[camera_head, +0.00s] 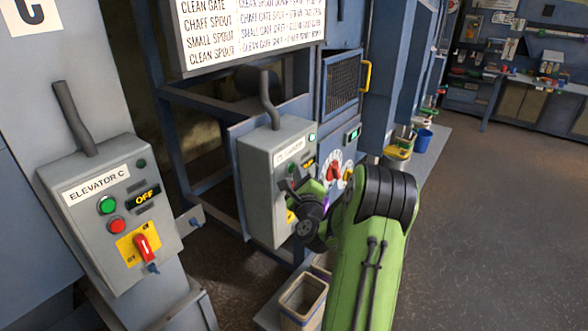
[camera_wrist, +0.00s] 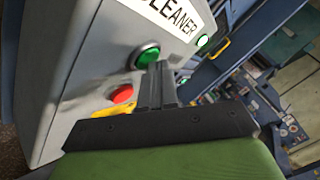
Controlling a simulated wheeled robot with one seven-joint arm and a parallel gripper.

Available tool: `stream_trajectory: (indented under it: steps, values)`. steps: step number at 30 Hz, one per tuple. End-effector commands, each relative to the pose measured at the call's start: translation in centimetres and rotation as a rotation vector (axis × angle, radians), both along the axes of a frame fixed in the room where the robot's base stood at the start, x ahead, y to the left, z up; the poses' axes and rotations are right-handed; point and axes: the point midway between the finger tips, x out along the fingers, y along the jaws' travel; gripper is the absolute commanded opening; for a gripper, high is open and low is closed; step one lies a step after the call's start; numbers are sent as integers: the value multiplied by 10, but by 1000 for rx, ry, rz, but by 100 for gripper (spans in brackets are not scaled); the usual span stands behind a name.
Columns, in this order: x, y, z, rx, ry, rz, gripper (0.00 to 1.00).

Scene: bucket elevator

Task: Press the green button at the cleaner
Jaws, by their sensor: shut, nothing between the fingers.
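The grey cleaner control box (camera_head: 262,200) stands in the middle of the head view, with my arm in front of its right part. In the wrist view its label reads CLEANER (camera_wrist: 172,16). The green button (camera_wrist: 145,55) is below the label, with a red button (camera_wrist: 122,94) below it. My gripper (camera_wrist: 163,72) is shut and empty. Its dark fingertips overlap the right lower edge of the green button in the wrist view; I cannot tell whether they touch it.
A similar Elevator C box (camera_head: 80,225) stands at the left, with its own green button (camera_head: 106,204) and OFF display. A bin (camera_head: 302,298) stands below the cleaner box. Open floor lies at the right.

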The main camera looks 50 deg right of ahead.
Motion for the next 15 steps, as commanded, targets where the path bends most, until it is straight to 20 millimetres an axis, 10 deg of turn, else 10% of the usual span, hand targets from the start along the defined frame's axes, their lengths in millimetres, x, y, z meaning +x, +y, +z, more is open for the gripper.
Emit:
stream_trajectory:
  steps: [15]
  values:
    - [-10, 0, -2, -1, -1, 3, 0]
